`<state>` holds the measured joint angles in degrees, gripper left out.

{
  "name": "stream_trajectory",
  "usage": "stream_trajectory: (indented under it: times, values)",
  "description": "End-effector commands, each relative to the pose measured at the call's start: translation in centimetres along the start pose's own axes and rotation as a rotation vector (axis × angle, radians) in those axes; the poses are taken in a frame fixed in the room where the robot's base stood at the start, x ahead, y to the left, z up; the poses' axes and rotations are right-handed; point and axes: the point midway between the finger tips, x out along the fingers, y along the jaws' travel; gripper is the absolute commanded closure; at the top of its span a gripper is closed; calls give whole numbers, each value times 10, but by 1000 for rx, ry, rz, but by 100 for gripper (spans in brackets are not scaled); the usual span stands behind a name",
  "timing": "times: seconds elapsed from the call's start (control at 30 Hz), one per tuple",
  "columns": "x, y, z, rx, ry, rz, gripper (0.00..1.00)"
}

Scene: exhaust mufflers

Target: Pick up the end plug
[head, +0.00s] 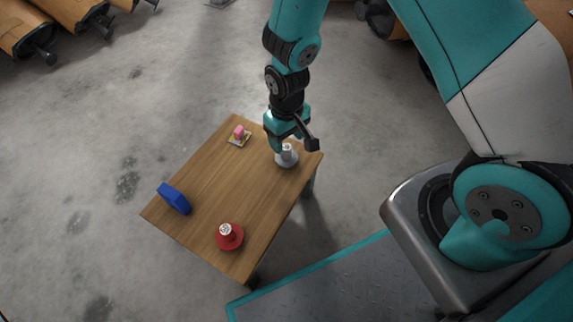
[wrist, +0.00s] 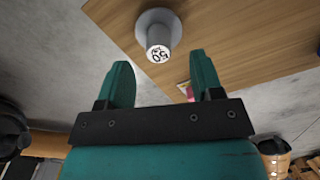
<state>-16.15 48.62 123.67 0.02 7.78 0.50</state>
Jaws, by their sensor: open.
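A grey plug with a round flange and a narrower stem (head: 287,156) stands upright at the table's right corner. In the wrist view this grey plug (wrist: 158,33) shows dark marking on its pale end face, ahead of the fingertips. A similar red plug (head: 229,238) with a pale marked top stands near the table's front corner. The frames do not show which one is the end plug. My gripper (head: 292,143) is open, close above and beside the grey plug. In the wrist view my gripper (wrist: 162,70) has nothing between its teal fingers.
The wooden table (head: 225,182) also bears a blue block (head: 174,198) at the left and a pink item (head: 239,132) on a small yellowish pad at the back. The middle is clear. Large tan cylinders (head: 75,15) lie on the floor behind.

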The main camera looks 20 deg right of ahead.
Motion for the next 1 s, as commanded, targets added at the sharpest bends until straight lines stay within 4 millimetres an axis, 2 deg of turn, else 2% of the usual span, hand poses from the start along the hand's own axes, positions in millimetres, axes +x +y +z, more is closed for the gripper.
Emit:
stream_trajectory:
  times: [0.03,0.27,0.6,0.87,0.97,1.0]
  values:
    - [9,0,0,0,0,0,40]
    - [19,0,-1,0,2,0,40]
    - [64,3,-2,0,1,0,40]
    - [64,3,-2,1,2,0,40]
    - [64,3,-2,1,2,0,58]
    - [64,3,-2,1,2,0,67]
